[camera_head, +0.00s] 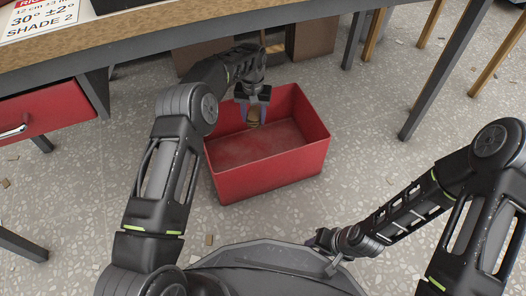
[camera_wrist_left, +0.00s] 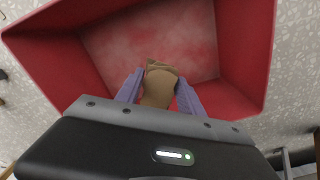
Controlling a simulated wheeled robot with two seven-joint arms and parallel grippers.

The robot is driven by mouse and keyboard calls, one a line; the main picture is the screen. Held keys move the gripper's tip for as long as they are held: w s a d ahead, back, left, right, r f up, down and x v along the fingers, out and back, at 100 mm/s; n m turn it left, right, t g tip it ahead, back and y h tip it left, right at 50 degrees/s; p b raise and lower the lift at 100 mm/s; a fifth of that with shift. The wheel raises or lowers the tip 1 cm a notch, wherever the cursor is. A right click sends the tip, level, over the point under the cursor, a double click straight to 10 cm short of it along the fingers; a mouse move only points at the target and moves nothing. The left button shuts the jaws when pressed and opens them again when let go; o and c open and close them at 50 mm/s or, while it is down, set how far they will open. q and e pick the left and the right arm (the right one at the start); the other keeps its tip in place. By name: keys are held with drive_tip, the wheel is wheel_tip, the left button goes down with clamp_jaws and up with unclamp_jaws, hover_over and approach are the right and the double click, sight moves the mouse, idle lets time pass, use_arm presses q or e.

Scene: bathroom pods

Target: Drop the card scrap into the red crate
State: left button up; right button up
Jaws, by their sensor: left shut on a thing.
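The red crate (camera_head: 270,174) stands on the speckled floor below the bench, its open top facing up and its visible floor bare. It also fills much of the left wrist view (camera_wrist_left: 250,60). My left gripper (camera_head: 254,112) is over the crate, fingers pointing down. It is shut on the card scrap (camera_wrist_left: 158,86), a crumpled tan-brown piece that shows between the fingertips; it is small in the head view (camera_head: 253,118). How high the scrap is above the crate floor I cannot tell exactly. My right gripper (camera_head: 325,242) is low at the bottom centre, away from the crate; its fingers are unclear.
A bench (camera_head: 200,25) with dark metal legs runs across the top, with a red drawer (camera_head: 45,112) at left. Cardboard boxes (camera_head: 316,35) stand behind the crate. Small scraps lie scattered on the floor. Floor to the right of the crate is mostly free.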

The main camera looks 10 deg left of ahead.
use_arm(q)
drive_tip(key=shift+f+b, duration=0.35)
drive_tip(key=shift+f, duration=0.55)
drive_tip(key=o, duration=1.4)
drive_tip(key=shift+r, duration=0.2)
